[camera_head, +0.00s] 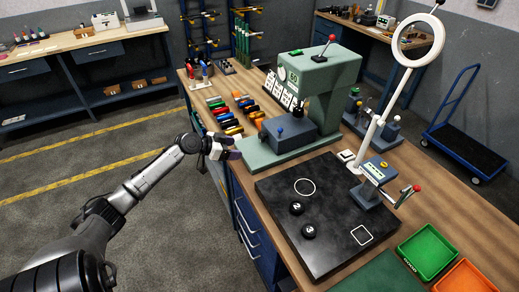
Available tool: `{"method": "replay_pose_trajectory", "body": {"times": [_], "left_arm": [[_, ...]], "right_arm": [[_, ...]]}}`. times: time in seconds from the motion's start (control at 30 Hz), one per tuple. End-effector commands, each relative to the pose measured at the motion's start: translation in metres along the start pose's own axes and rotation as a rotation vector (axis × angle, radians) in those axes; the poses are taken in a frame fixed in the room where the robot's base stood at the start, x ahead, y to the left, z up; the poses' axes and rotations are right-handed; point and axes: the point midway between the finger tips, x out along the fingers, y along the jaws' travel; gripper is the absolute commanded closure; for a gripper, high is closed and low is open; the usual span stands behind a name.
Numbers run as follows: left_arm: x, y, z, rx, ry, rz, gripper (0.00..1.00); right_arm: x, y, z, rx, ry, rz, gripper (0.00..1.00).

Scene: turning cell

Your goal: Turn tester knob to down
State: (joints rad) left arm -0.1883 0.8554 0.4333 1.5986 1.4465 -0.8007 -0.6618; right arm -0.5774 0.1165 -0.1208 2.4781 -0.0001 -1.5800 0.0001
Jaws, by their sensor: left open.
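The pale green tester (330,80) stands on the wooden bench in the middle of the head view. It has a small lit display, a row of white labels on its front, and a red-ball lever on top. A dark knob-like part (301,108) shows low on its front; its pointing direction is too small to tell. A dark blue block (288,133) sits on the tester's green base. My left gripper (230,154) is open and empty beside the bench's left edge, left of the base and apart from the tester. My right gripper is not in view.
A black plate (325,238) with two round pieces marked 2 and 3 lies in front. A white ring lamp (418,40) and a small blue device (373,182) with a red-tipped lever stand right. Coloured-handled tools (233,122) lie left of the tester. Green (427,254) and orange trays lie front right.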

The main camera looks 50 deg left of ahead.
Motion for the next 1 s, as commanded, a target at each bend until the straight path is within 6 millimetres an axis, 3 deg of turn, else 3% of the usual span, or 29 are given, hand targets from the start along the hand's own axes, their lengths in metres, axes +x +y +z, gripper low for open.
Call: {"method": "replay_pose_trajectory", "body": {"times": [0.03,0.13,0.37,1.0], "left_arm": [[0.000,-0.013,-0.002,-0.005,0.032,-0.018,0.30],[-0.005,-0.030,-0.013,-0.013,0.079,-0.040,0.30],[0.003,-0.042,-0.025,-0.023,0.115,-0.056,0.30],[0.096,-0.046,-0.034,-0.024,0.112,-0.054,0.30]], "right_arm": [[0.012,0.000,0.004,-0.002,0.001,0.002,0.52],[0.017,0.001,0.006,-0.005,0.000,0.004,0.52],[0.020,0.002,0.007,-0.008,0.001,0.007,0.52],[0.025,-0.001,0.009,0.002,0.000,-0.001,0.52]]}}
